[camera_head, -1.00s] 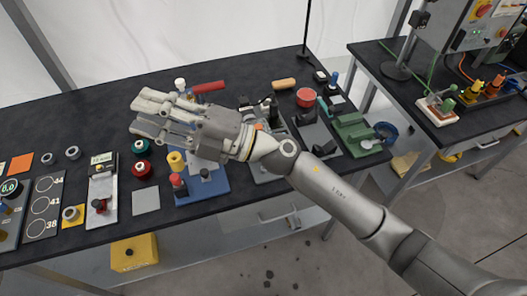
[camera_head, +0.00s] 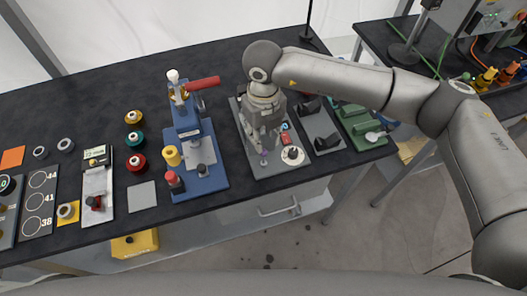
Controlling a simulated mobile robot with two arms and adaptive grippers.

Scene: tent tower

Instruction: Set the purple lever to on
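A grey panel (camera_head: 270,169) lies on the black table right of the blue press. A small purple piece, likely the lever (camera_head: 263,155), shows near its front, just below my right gripper. My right gripper (camera_head: 265,148) points down over this panel, with its fingertips close to the purple piece. I cannot tell whether they touch it, or whether the fingers are open or shut. The gripper hides much of the panel's middle and the lever's setting cannot be read. My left gripper is not in view.
A red button (camera_head: 286,139) and a white round dial (camera_head: 293,155) sit on the same panel. The blue press (camera_head: 205,180) with a red handle (camera_head: 203,83) stands close on the left. A dark fixture (camera_head: 325,142) and a green one (camera_head: 362,125) stand on the right.

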